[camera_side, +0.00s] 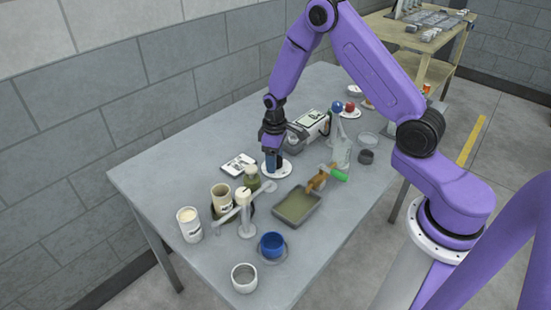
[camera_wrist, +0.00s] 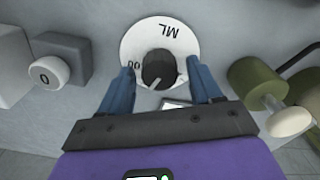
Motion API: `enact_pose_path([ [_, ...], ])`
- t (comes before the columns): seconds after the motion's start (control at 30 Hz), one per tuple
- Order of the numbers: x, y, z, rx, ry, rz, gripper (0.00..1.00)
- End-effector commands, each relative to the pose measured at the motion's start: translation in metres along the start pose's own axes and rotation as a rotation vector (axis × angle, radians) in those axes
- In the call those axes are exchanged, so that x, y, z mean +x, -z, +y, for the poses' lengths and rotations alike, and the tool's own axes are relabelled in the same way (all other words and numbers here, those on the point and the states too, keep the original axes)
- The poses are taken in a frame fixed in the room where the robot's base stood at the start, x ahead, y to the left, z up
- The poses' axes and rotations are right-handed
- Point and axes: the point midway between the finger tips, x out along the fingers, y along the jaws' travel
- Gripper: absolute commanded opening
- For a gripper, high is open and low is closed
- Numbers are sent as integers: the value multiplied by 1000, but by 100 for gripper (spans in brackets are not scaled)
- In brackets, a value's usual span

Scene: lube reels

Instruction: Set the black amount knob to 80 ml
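The black amount knob (camera_wrist: 158,68) stands on a round white dial plate (camera_wrist: 184,38) in the wrist view. The plate is printed "ML", upside down here, with a partly hidden number ending in "00" at its left. My gripper (camera_wrist: 159,72) is open, with one blue finger on each side of the knob and a visible gap on both sides. In the side view my gripper (camera_side: 272,161) points down over the white dial plate (camera_side: 283,171), and the knob is hidden there.
A grey box (camera_wrist: 66,52) with a white knob (camera_wrist: 44,76) marked 0 lies left of the dial in the wrist view. Several cups stand at the table's front.

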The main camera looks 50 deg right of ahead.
Motion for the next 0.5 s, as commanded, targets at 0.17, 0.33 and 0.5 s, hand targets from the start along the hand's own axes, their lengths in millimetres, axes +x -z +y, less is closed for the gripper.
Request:
enact_pose_path([
  [0.17, 0, -2, -1, 0, 2, -5, 64],
  [0.33, -2, -2, 0, 1, 2, -6, 64],
  [0.5, -18, -1, -1, 0, 2, -4, 64],
])
